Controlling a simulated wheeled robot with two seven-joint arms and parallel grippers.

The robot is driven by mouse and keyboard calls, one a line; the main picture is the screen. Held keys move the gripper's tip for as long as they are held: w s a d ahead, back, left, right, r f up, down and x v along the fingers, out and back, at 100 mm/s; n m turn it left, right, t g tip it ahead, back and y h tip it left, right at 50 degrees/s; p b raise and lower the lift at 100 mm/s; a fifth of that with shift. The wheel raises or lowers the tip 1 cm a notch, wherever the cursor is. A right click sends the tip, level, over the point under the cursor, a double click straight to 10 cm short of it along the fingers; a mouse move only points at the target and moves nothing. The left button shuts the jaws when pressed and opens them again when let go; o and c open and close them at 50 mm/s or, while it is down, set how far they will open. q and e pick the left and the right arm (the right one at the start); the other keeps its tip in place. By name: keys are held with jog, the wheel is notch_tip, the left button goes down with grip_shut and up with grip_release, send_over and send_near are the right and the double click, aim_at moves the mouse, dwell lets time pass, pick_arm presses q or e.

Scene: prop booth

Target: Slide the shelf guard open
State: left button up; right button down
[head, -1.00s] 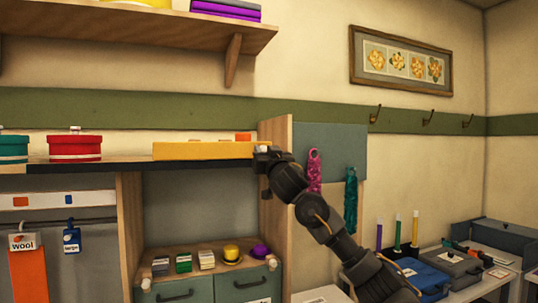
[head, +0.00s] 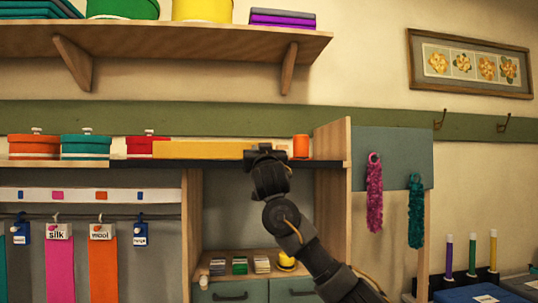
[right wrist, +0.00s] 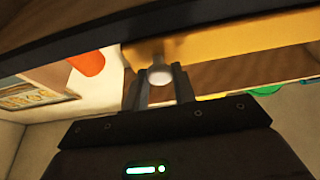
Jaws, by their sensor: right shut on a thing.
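The shelf guard is a long yellow-orange bar (head: 200,150) lying along the front of the middle shelf in the head view. Its left end reaches the red round box, and its right end is at my right gripper (head: 264,153). The fingers hide the knob in the head view. My left gripper is not in view.
An orange cylinder (head: 300,146) stands uncovered on the shelf, right of my gripper. A red box (head: 147,145) stands at the guard's left end, with a teal box (head: 85,146) beyond. A wooden upright (head: 333,180) closes the shelf's right side.

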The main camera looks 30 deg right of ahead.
jog(key=c, duration=1.2)
grip_release()
jog(key=shift+o, duration=0.2)
jog(key=b+v, duration=0.7)
jog(key=v, duration=0.3)
jog(key=shift+s+f, duration=0.3)
jog(key=shift+a, duration=0.1)
